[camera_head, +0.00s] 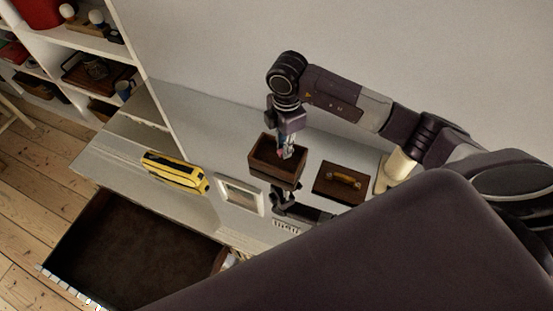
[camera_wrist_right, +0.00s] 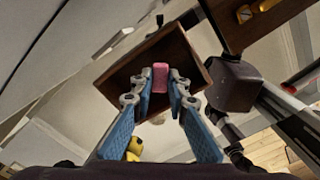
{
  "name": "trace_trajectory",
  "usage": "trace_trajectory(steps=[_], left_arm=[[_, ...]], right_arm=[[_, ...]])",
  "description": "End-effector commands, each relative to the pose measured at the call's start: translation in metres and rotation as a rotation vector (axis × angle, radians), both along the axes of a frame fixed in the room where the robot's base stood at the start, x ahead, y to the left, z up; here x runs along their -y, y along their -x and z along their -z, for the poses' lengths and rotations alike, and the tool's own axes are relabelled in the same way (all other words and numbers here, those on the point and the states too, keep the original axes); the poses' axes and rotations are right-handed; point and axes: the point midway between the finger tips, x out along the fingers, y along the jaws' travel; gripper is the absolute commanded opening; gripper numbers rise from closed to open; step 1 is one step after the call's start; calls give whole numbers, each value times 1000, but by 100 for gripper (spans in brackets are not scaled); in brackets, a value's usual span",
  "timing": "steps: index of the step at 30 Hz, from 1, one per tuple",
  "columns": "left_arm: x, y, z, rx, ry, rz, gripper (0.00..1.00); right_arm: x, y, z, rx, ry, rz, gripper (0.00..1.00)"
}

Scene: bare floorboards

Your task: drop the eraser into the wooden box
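The wooden box (camera_head: 262,166) is a dark brown open box on the pale top, and it fills the middle of the right wrist view (camera_wrist_right: 118,80). My right gripper (camera_head: 287,152) points down over the box. The pink eraser (camera_wrist_right: 160,77) is between its fingertips (camera_wrist_right: 161,84), which look closed on it, and it lies over the box opening. In the head view the eraser is only a tiny pink spot (camera_head: 281,153). A dark gripper (camera_head: 283,198), seemingly my left, is close to the box's near side; its fingers are not clear.
A brown lid (camera_head: 329,185) with a yellow handle lies right of the box. A white frame (camera_head: 240,197) and a yellow-black object (camera_head: 172,172) are to the left. An open drawer (camera_head: 130,245) juts out in front. A shelf unit (camera_head: 125,50) stands at left.

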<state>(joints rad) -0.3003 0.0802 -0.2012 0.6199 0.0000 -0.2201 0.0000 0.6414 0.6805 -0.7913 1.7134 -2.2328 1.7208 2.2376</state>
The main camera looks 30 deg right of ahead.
Motion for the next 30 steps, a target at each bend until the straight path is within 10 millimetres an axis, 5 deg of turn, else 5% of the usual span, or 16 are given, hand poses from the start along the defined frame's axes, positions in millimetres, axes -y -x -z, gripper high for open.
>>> trace_trajectory(steps=[5, 16, 30], left_arm=[[0, 0, 0, 0, 0, 0, 40], [-2, 0, 0, 1, -3, -2, 40], [0, 0, 0, 1, -1, -1, 40]], right_arm=[[0, 0, 0, 0, 0, 0, 34], [0, -1, -7, 1, 0, 0, 34], [0, -1, -98, 3, 0, -1, 34]])
